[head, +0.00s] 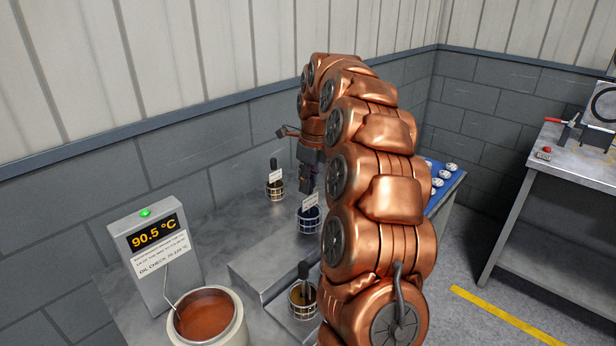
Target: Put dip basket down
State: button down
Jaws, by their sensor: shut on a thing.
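My gripper (308,188) is dark and points down in the middle of the view. It is shut on the upper part of a dip basket (309,222), a small wire basket with dark blue contents and a white tag. I cannot tell whether this basket touches the surface below it. A second dip basket (275,192) with a dark upright handle and a white tag stands behind it to the left. A third dip basket (302,302) with a dark handle stands nearer the front. My copper-coloured arm hides much of the area to the right.
A round pot of brown liquid (206,318) stands at the front left, by a temperature display (154,240) reading 90.5 °C. A raised metal step (258,275) lies beside the baskets. A blue tray (434,190) with several white round parts is behind my arm. A workbench (570,160) stands right.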

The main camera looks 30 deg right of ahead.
jog(key=shift+f+p, duration=0.3)
jog(key=shift+f, duration=0.9)
jog(key=c, duration=1)
grip_release()
jog(key=shift+f, duration=0.1)
jog(key=r+b, duration=0.1)
jog(key=r, duration=0.6)
jog(key=s+r+b, duration=0.1)
jog(key=r, duration=0.2)
jog(key=shift+d+r+b, duration=0.3)
jog(key=shift+r+b, duration=0.05)
jog(key=shift+r, duration=0.05)
jog(key=shift+s+r, duration=0.15)
jog(key=shift+r, duration=0.5)
jog(key=shift+a, duration=0.1)
